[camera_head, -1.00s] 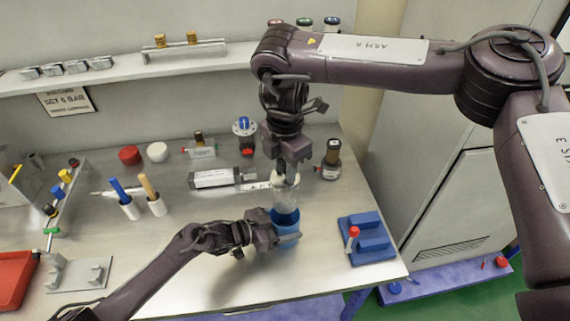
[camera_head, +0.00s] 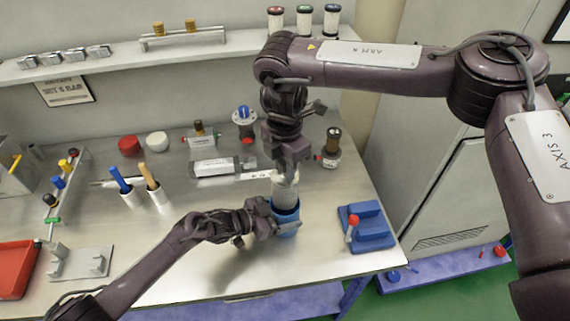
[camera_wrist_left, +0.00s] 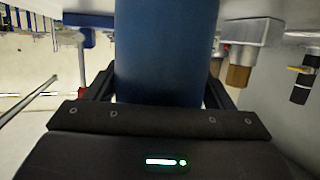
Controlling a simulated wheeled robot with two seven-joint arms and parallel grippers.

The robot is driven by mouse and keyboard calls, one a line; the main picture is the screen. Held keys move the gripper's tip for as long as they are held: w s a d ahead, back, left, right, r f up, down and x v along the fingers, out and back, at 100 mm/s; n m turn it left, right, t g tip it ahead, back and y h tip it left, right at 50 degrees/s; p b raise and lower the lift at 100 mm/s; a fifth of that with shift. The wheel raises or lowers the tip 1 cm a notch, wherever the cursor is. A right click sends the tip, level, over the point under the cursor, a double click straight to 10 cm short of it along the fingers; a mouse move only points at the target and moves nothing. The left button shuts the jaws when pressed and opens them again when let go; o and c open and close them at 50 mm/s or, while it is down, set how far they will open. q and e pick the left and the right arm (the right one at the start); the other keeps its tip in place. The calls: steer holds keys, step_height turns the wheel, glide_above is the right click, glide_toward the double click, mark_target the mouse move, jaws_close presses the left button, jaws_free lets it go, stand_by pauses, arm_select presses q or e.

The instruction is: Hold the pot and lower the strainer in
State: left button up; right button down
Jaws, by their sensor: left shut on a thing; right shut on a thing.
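The blue pot (camera_head: 288,217) stands near the table's front right. My left gripper (camera_head: 279,227) is shut on its side in the head view. In the left wrist view the pot's blue wall (camera_wrist_left: 166,50) fills the space between the fingers. The strainer (camera_head: 285,190) is a pale grey cylinder, upright over the pot. My right gripper (camera_head: 287,170) is shut on its top from above. The strainer's lower end appears to be within the pot's mouth, where the rim hides it; its depth cannot be told.
A blue block fixture with a red-knobbed lever (camera_head: 366,228) stands right of the pot. White holders with blue and tan handles (camera_head: 152,188) stand left. Bare table lies in front of the pot.

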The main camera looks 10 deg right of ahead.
steer(key=shift+f, duration=0.15)
stand_by(0.7)
steer(key=shift+f, duration=6)
steer(key=c, duration=1)
jaws_free()
steer(key=shift+c, duration=0.2)
step_height(320, 180, up, 12)
